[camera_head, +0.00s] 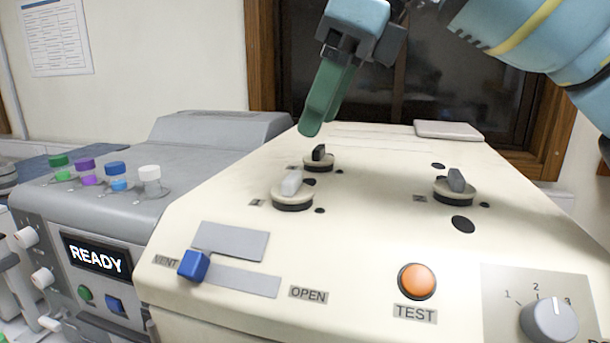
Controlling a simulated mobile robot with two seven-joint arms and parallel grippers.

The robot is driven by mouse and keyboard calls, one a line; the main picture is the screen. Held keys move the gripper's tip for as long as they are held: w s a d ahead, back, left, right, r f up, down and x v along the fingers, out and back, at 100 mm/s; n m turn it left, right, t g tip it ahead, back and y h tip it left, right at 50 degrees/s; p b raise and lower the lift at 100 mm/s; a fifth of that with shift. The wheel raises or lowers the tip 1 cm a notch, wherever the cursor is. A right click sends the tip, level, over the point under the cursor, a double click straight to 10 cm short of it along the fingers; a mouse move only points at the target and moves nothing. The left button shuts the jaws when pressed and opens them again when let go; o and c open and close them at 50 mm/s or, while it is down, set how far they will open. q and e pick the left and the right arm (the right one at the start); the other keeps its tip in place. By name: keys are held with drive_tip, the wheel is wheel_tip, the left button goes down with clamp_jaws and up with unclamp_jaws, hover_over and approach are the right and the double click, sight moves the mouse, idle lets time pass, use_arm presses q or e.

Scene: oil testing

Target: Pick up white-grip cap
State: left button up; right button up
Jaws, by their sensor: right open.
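The white-grip cap (292,200) is a round beige disc with a dark base and a raised white grip. It sits on the cream machine top, left of the middle of the view. My right gripper (316,122), with green fingers, hangs above and behind it, pointing down. Its fingers are open and overlap in this view, with nothing seen between them. It is apart from the cap. A black-grip cap (318,165) lies just behind the white one, below the fingertips. A grey-grip cap (455,193) is farther right. My left gripper is not in view.
The cream machine (360,260) carries a blue VENT slider (194,265), an orange TEST button (417,281) and a dial (549,319). A grey machine (140,215) with several colored-cap vials and a READY display (97,256) stands left.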

sight(293, 176)
drive_tip(key=shift+s+x, duration=0.25)
drive_tip(key=shift+x, duration=0.95)
drive_tip(key=x, duration=0.4)
drive_tip(key=shift+s+a+f+p, duration=0.25)
drive_tip(key=shift+s+p, duration=0.05)
drive_tip(key=shift+p, duration=0.1)
drive_tip(key=shift+w+a+f, duration=0.1)
drive_tip(key=shift+a+f, duration=0.05)
drive_tip(key=shift+f, duration=0.15)
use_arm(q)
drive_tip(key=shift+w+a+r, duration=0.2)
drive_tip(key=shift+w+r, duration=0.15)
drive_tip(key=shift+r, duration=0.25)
use_arm(e)
drive_tip(key=shift+c, duration=0.2)
drive_tip(key=c, duration=0.9)
